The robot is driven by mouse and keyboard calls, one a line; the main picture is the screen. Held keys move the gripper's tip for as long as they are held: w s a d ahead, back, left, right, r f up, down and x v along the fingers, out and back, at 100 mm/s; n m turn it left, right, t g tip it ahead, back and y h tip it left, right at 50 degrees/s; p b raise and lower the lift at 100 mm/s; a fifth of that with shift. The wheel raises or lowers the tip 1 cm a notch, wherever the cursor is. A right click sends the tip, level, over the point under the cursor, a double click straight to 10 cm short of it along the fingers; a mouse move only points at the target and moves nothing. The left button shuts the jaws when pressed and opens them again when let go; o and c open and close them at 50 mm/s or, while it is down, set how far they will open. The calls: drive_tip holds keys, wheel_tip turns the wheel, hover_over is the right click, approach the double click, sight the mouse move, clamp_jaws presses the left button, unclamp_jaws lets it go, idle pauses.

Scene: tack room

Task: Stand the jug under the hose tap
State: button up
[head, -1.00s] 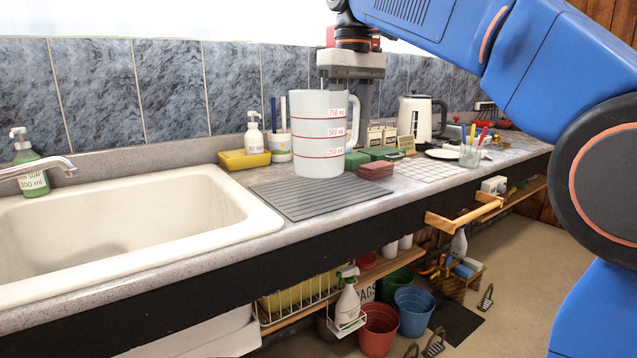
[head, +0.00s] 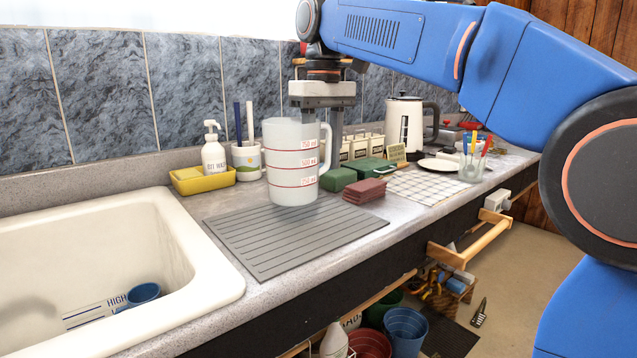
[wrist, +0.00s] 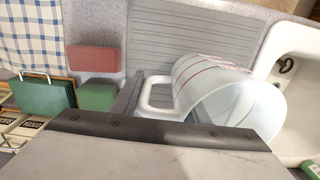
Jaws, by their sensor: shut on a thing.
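The jug (head: 291,165) is a pale, clear-white measuring jug with red lines and ml marks. It is upright over the back of the grey ribbed mat (head: 285,245); I cannot tell whether its base touches the mat. My gripper (head: 328,122) comes down from above and is shut on the jug at its handle side; its fingertips are partly hidden by the jug. In the wrist view the jug (wrist: 225,95) shows its open mouth, with its handle toward the fingers. The white sink (head: 215,285) lies to the left. No tap shows in either current view.
A yellow tray (head: 200,180) with a soap bottle (head: 213,155) and a mug (head: 247,160) stand behind left. A blue cup (head: 143,293) lies in the sink.

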sight(322, 169)
drive_tip(key=shift+f, duration=2.4)
drive_tip(key=shift+f, duration=0.1)
drive_tip(key=o, duration=1.3)
